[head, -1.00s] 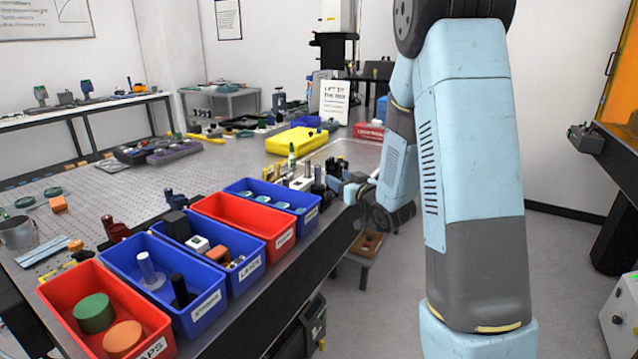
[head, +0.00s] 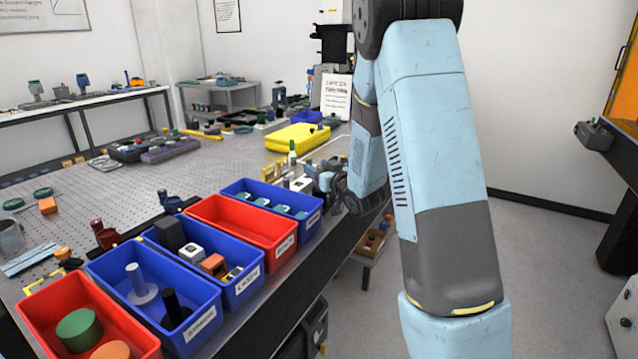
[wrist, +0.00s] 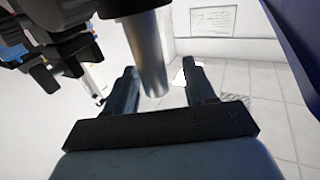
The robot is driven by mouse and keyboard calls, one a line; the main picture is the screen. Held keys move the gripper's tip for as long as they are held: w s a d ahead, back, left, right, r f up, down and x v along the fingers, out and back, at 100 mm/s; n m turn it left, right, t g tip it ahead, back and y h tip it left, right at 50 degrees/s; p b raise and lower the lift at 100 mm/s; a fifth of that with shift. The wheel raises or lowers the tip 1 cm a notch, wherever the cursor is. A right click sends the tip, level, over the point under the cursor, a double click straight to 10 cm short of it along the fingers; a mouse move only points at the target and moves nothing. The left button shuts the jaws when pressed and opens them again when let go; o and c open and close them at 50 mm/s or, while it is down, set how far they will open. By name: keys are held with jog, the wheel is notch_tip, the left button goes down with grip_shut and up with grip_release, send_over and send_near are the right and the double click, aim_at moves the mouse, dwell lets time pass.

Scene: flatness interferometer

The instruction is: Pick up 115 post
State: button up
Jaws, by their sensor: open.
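In the wrist view a silvery cylindrical post (wrist: 149,60) stands out between the two dark fingers of my gripper (wrist: 160,66). The fingers are apart, with a visible gap at the right finger. The post's far end meets a dark block (wrist: 120,8) at the top. I cannot read a size on the post. In the head view my gripper (head: 324,172) is at the bench's right edge, beside a cluster of small upright parts, partly hidden by my arm. Other posts, one pale (head: 139,284) and one black (head: 174,309), stand in a blue bin (head: 212,318).
Red and blue bins line the bench's front edge; an empty-looking red bin (head: 243,225) is near my gripper. A low stool (head: 369,246) stands below. Open floor lies to the right.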

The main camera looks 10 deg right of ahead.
jog(key=shift+a, duration=0.1)
jog(key=shift+d, duration=0.25)
jog(key=shift+c, duration=1.2)
jog(key=shift+d, duration=0.1)
jog(key=c, duration=0.7)
grip_shut()
